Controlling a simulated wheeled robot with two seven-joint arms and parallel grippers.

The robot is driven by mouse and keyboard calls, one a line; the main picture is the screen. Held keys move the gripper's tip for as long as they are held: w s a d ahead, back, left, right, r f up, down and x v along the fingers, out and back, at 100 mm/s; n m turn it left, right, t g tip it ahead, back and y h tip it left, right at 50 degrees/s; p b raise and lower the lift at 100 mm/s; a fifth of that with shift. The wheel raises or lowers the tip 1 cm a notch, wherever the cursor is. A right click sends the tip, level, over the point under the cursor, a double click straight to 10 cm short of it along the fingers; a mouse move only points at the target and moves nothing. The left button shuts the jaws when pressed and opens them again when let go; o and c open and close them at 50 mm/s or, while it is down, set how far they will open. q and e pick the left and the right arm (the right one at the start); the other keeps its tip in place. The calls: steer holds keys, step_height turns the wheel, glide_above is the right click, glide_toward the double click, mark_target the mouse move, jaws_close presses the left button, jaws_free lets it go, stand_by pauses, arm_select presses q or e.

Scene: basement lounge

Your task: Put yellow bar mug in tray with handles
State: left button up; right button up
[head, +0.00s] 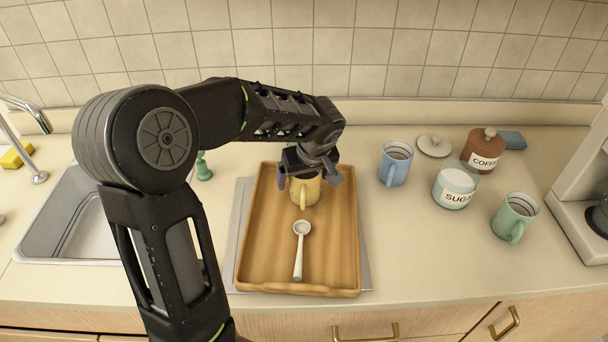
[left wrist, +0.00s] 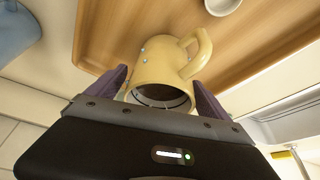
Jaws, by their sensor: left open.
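The yellow mug (head: 306,191) stands in the wooden tray (head: 262,250), near its back end. It also shows in the left wrist view (left wrist: 160,68), with its handle to the right and its dark opening toward my gripper. My left gripper (head: 306,170) is above and around the mug in the head view. In the left wrist view its purple fingers (left wrist: 160,92) are open, one on each side of the mug's rim. Whether they touch the mug cannot be told. The gripper hides the mug's top in the head view. My right gripper is not in view.
A white spoon (head: 300,250) lies in the tray in front of the mug. A blue mug (head: 395,163), sugar jar (head: 455,186), coffee jar (head: 484,151) and green mug (head: 515,217) stand to the right. A sink (head: 75,220) is at left.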

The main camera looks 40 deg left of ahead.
arm_select(q)
steer(key=shift+d+r+b, duration=0.15)
steer(key=shift+r+b, duration=0.15)
steer(key=shift+r, duration=0.2)
steer(key=b+v, duration=0.1)
steer(key=v, duration=1)
steer(key=shift+s, duration=0.15)
